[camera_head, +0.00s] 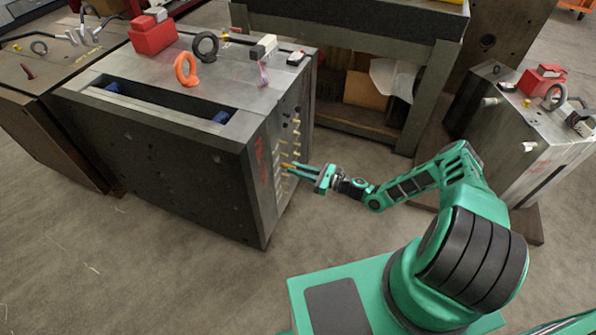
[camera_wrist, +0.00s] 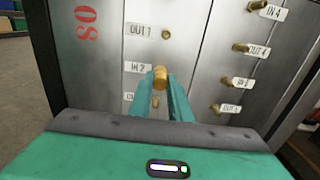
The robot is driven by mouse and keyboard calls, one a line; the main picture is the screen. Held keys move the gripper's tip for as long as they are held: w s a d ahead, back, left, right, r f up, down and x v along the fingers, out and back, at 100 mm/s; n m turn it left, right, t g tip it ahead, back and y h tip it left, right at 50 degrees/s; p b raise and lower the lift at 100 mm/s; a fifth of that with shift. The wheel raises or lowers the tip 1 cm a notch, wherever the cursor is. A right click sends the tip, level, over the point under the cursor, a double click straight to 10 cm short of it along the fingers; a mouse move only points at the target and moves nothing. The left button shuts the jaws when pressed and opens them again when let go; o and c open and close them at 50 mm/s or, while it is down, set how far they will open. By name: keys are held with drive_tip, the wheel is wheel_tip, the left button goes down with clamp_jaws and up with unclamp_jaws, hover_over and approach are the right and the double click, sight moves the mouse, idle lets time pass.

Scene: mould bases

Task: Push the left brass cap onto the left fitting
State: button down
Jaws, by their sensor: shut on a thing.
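My gripper (camera_wrist: 162,86) is shut on a brass cap (camera_wrist: 160,77), its teal fingertips on either side of it. The cap faces the grey mould side, beside the white label "IN 2" (camera_wrist: 138,67). The fitting directly behind the cap is hidden, and I cannot tell whether the cap touches it. A small brass fitting (camera_wrist: 155,102) shows between my fingers, lower down. In the head view my gripper (camera_head: 299,169) reaches left to the mould's side, with the orange-brass cap (camera_head: 286,166) at its tips.
A brass fitting (camera_wrist: 166,34) sits by "OUT 1" above. Several brass fittings stick out in a column at the right, including one by "OUT 4" (camera_wrist: 240,47). Bare floor lies in front.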

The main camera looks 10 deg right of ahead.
drive_tip(key=c, duration=1.2)
unclamp_jaws()
drive_tip(key=shift+o, duration=0.2)
drive_tip(key=v, duration=0.7)
drive_tip(key=shift+r, duration=0.1)
idle(0.4)
